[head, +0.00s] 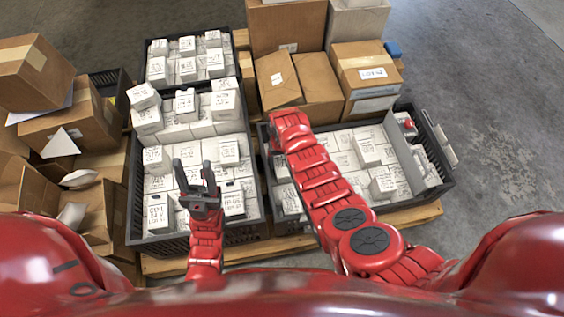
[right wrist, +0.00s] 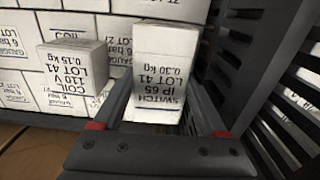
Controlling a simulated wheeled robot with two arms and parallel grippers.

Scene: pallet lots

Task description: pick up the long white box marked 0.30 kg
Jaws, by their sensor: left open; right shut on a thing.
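In the right wrist view, a long white box marked "SWITCH IP 65 LOT 41 0.30 kg" (right wrist: 160,72) stands between the fingers of my right gripper (right wrist: 166,92). The gripper is shut on it. I cannot tell whether the box is clear of what lies under it. In the head view, my right arm reaches to the left edge of the right crate (head: 442,183), and its own links hide the gripper and the held box. My left gripper (head: 194,176) is open and empty above the white boxes in the left crate (head: 134,190).
A smaller box marked "COIL 0.15 kg" (right wrist: 75,68) sits left of the held box in the right wrist view. A slatted black crate wall (right wrist: 275,90) stands close on the right. Brown cartons (head: 367,75) are stacked behind the right crate. Grey floor (head: 480,90) is free at right.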

